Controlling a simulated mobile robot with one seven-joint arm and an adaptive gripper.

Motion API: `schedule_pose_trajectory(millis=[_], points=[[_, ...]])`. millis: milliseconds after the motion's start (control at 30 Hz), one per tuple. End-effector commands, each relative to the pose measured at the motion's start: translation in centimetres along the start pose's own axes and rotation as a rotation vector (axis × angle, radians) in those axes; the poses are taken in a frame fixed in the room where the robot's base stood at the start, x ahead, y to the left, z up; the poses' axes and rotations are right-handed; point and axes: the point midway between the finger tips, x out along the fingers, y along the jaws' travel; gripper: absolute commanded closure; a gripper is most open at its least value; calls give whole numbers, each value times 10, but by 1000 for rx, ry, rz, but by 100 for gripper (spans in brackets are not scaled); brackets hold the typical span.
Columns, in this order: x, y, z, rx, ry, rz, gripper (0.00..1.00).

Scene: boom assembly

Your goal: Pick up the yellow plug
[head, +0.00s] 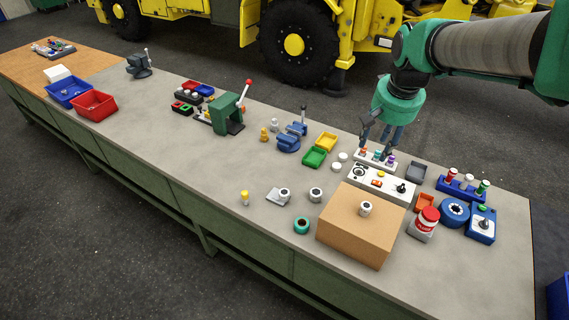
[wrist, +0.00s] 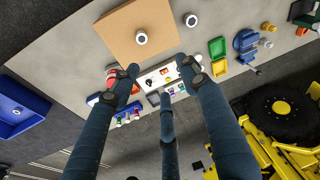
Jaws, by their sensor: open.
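Two things could be the yellow plug, and I cannot tell which it is. One is a small upright yellow piece (head: 245,198) with a pale top, near the bench's front edge. The other is a mustard-yellow peg-like piece (head: 264,134) beside the green press; a similar yellow piece (wrist: 267,27) shows at the upper right in the wrist view. My gripper (head: 384,137) is open and empty, fingers pointing down above the bench's back edge by a white rack, well right of both pieces. Its spread fingers (wrist: 160,76) also show in the wrist view.
Near my gripper are the white rack of coloured plugs (head: 376,159), a white control panel (head: 380,184) and a cardboard box (head: 359,224) with a knob on top. A blue vise (head: 289,143) and the green press (head: 228,114) stand farther left. The bench's front left is mostly clear.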

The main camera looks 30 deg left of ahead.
Motion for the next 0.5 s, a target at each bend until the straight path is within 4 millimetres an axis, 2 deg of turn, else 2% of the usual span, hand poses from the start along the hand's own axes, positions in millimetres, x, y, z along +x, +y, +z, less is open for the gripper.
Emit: schedule_pose_trajectory(millis=[33, 200, 500], points=[[10, -14, -8, -13, -11, -2, 55], [40, -56, -30, -44, -39, -8, 55], [100, -137, -57, -101, -86, -13, 55]])
